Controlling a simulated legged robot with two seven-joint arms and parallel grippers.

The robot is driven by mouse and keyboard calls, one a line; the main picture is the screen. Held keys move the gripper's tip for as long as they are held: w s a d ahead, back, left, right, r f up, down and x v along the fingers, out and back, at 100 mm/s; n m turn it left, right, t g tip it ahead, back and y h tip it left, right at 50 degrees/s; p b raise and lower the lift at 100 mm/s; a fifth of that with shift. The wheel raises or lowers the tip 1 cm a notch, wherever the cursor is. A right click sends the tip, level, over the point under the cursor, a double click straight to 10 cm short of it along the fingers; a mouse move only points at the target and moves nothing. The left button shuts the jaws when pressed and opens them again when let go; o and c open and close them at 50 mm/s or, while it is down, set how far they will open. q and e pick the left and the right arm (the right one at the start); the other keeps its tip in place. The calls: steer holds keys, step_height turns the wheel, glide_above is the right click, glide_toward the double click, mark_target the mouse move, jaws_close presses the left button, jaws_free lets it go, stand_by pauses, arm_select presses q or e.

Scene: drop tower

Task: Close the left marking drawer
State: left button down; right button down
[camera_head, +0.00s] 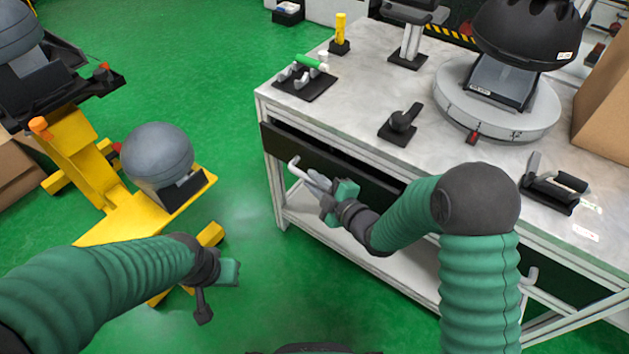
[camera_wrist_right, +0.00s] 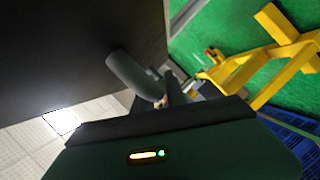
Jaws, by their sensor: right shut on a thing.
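The left marking drawer (camera_head: 283,148) is the dark drawer under the left part of the workbench top. Its front stands a little out from the bench, with a dark gap along its top edge. My right gripper (camera_head: 322,186) is at the drawer's pale bar handle (camera_head: 296,168) and shut on it. In the right wrist view the handle (camera_wrist_right: 132,75) shows as a grey rounded bar beside the dark drawer front (camera_wrist_right: 70,55), and the fingers are partly hidden. My left gripper (camera_head: 216,291) hangs over the green floor, away from the drawer; its jaw opening is unclear.
The workbench top (camera_head: 365,75) carries a black holder with a green-handled tool (camera_head: 308,75), a black clamp (camera_head: 401,122) and a round white turntable (camera_head: 480,110). A yellow stand with a grey dome (camera_head: 157,155) is at the left. Green floor lies between stand and bench.

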mark_target(327, 173)
steer(key=shift+f, duration=0.15)
steer(key=shift+w+d, duration=0.7)
steer(key=shift+w, duration=0.2)
steer(key=shift+w+d, duration=0.7)
steer(key=shift+w, duration=0.15)
steer(key=c, duration=1.4)
jaws_free()
steer(key=shift+w, duration=0.1)
steer(key=shift+o, duration=0.2)
